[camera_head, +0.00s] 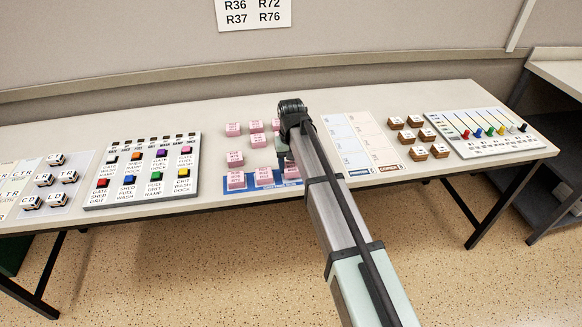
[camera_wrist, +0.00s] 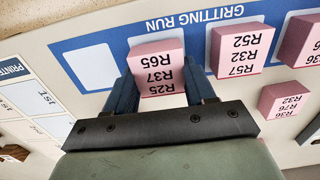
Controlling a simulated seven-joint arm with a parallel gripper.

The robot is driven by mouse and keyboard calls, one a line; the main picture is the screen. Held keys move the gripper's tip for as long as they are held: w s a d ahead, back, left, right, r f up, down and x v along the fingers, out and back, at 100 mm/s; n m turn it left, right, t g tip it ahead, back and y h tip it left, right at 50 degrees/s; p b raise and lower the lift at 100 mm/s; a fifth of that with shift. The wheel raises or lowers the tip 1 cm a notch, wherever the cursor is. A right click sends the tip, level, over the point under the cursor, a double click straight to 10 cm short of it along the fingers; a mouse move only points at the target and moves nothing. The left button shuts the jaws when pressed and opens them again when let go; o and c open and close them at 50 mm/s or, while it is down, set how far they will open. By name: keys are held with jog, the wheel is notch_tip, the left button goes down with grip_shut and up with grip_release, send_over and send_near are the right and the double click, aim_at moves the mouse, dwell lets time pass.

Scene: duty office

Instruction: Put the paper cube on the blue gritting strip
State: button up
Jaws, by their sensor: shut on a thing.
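My gripper (camera_wrist: 163,95) points down over the blue gritting strip (camera_wrist: 120,52), labelled "GRITTING RUN" in the wrist view. It is shut on a pink paper cube (camera_wrist: 157,74) marked R65, R37, R25. The cube is over a white square of the strip; I cannot tell whether it touches. A bare white square (camera_wrist: 82,68) lies left of it. Cubes marked R52 (camera_wrist: 238,50) and, at the right edge, R36 (camera_wrist: 299,42) stand on the strip. In the head view the strip (camera_head: 250,189) is at the table's front edge, partly hidden by my arm.
More pink cubes (camera_head: 235,158) stand behind the strip. A button panel (camera_head: 140,172) is to the left and a printed sheet (camera_head: 350,135) to the right. Brown blocks (camera_head: 418,153) and a board with coloured pegs (camera_head: 480,133) stand farther right.

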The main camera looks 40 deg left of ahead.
aim_at(291, 165)
jog(key=shift+f, duration=0.6)
jog(key=shift+f, duration=0.15)
jog(key=o, duration=1)
jog(key=shift+o, duration=0.2)
jog(key=shift+r, duration=0.2)
notch_tip(291, 165, up, 12)
jog(key=shift+w, duration=0.1)
